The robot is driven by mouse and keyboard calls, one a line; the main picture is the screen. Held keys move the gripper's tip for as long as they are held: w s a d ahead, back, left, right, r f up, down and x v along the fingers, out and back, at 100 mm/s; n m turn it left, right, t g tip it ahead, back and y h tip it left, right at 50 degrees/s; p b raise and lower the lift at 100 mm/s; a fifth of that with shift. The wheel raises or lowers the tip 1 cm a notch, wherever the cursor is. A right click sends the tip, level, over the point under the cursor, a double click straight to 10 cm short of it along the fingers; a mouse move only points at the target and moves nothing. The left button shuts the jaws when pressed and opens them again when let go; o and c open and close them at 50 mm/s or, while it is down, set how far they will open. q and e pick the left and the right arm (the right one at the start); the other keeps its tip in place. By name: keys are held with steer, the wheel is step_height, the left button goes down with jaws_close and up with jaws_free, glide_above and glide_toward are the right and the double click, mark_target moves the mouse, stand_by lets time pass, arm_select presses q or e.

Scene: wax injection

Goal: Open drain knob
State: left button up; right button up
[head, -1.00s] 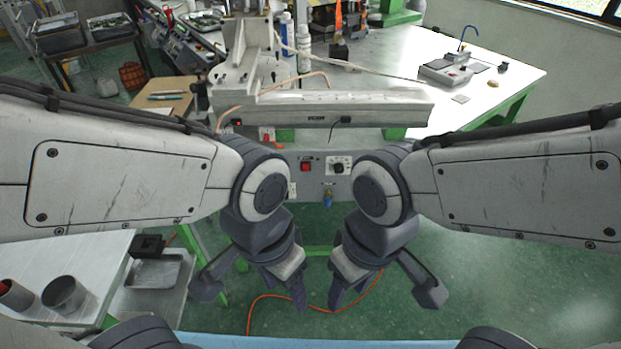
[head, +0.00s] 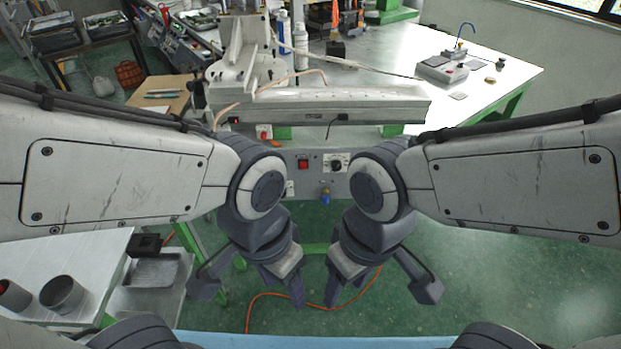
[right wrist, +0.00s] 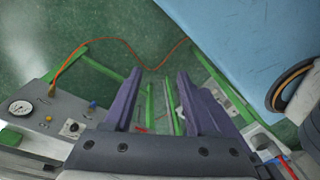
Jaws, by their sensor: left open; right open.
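A small blue knob with a brass-coloured fitting (head: 326,196) sits low on the front of the grey control panel (head: 313,187), seen between my two arms; it appears to be the drain knob. A small blue knob (right wrist: 92,104) also shows on the panel in the right wrist view. My left gripper (head: 284,290) is open and empty, pointing down, below and left of the knob in the head view. My right gripper (head: 346,293) is open and empty, below and right of it. In the right wrist view its fingers (right wrist: 158,78) are apart with only floor and frame behind them.
The panel carries a red switch (head: 303,164) and a dial (head: 336,163). A white machine (head: 340,106) stands above it. An orange hose (head: 262,297) lies on the green floor. A side table with metal cups (head: 63,294) is at lower left. Floor at right is clear.

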steer(key=w+a+f+m+t+y+b, duration=0.15)
steer(key=w+a+f+t+b, duration=0.25)
steer(key=w+f+b, duration=0.8)
steer(key=m+t+y+b, duration=0.3)
steer(key=t+b, duration=1)
steer(key=b, duration=0.7)
glide_toward(327, 193)
steer(key=shift+n+h, duration=0.25)
steer(key=b+x, duration=0.1)
steer(key=x, duration=0.7)
steer(key=shift+a+r+b, duration=0.1)
steer(key=shift+a+b, duration=0.05)
steer(key=shift+b, duration=0.15)
jaws_close()
